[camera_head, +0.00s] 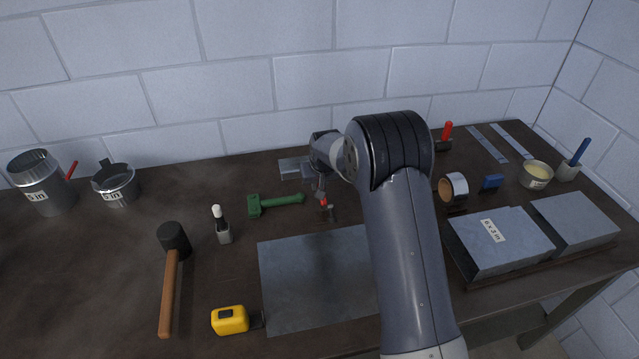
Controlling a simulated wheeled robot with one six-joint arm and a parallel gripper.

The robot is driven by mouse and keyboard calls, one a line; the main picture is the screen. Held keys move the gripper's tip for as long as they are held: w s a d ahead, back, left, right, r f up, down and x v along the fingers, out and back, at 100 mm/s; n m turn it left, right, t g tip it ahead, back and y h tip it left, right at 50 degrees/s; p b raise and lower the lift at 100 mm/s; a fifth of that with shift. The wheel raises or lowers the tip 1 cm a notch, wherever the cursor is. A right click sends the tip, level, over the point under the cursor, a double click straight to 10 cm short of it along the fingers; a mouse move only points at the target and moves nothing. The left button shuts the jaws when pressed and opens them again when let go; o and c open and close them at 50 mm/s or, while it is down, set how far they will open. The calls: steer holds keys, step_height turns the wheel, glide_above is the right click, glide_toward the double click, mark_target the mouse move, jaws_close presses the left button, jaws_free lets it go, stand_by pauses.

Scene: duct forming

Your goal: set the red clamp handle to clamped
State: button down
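My gripper (321,192) points down over the middle of the table, partly hidden behind my arm's wrist links. A small red piece (324,203) shows right at its fingertips, above a small dark base (329,215) at the far edge of the grey sheet. The fingers are too small to tell whether they are open or shut on it. A second red handle (447,131) stands nearly upright on a dark block (442,146) at the back, right of my arm. My arm hides part of that block. I cannot tell for certain which is the clamp handle.
A grey metal sheet (310,285) lies in front of my gripper, partly under my arm. Tape roll (459,184) and metal boxes (497,243) stand right.

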steer(key=shift+s+t+b, duration=0.1)
steer(key=shift+t+b, duration=0.2)
steer(key=shift+b, duration=0.8)
steer(key=t+b, duration=0.1)
steer(key=b, duration=0.4)
steer(key=shift+s+d+r+t+b, duration=0.1)
steer(key=shift+s+r+t+b, duration=0.15)
steer(key=shift+s+t+b, duration=0.15)
steer(key=t+b, duration=0.1)
steer(key=b, duration=0.2)
steer(key=s+r+t+b, duration=0.1)
steer(key=b, duration=0.2)
steer(key=t+y+b, duration=0.1)
steer(key=b, duration=0.2)
steer(key=shift+s+d+r+b, duration=0.15)
steer(key=shift+s+r+b, duration=0.15)
steer(key=shift+b, duration=0.1)
steer(key=s+t+b, duration=0.1)
steer(key=b, duration=0.4)
steer(key=t+b, duration=0.2)
steer(key=b, duration=0.4)
steer(key=shift+s+d+r+y, duration=0.2)
steer(key=shift+s+r+y, duration=0.1)
steer(key=shift+s+r, duration=0.1)
steer(key=shift+s+r+t+b, duration=0.2)
steer(key=shift+t+b, duration=0.3)
steer(key=shift+b, duration=0.65)
steer(key=shift+s+r+b, duration=0.1)
steer(key=shift+r+b, duration=0.1)
steer(key=shift+b, duration=0.25)
